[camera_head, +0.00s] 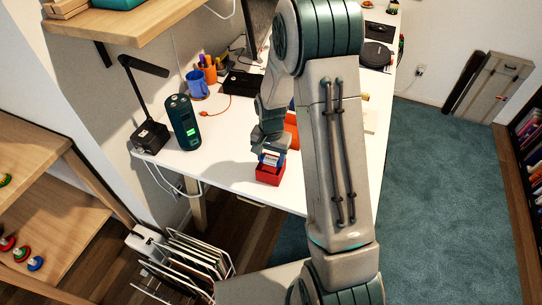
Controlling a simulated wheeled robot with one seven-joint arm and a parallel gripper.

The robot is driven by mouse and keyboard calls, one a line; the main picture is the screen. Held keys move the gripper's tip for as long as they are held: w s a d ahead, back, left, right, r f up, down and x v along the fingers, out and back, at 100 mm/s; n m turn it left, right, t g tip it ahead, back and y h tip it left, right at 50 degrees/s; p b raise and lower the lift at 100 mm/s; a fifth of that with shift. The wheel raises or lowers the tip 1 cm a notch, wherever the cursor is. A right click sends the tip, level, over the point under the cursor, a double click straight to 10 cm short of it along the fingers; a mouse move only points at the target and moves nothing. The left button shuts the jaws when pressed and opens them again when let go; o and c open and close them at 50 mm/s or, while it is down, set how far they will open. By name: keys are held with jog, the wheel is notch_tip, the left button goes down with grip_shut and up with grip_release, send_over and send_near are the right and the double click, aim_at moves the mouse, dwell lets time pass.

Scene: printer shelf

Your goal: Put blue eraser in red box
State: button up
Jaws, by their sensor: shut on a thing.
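The red box (268,176) stands on the white desk near its front edge. My gripper (270,155) is directly above the box, pointing down, and is shut on the blue eraser (269,159). The eraser shows as a small blue and white piece at the fingertips, at or just above the box's opening. I cannot tell whether it touches the box. My arm covers the desk to the right of the box.
A dark green cylinder (183,122) and a black desk lamp (150,135) stand to the left on the desk (225,160). A blue mug (197,84) is behind them. An orange-red object (292,130) sits behind the gripper, partly hidden. A wire rack (182,262) stands below the desk.

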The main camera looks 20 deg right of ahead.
dwell(0.4)
jog(key=o, duration=1)
jog(key=shift+o, duration=0.2)
jog(key=shift+r, duration=0.15)
jog(key=shift+r+p, duration=2.1)
jog(key=shift+r, duration=1.3)
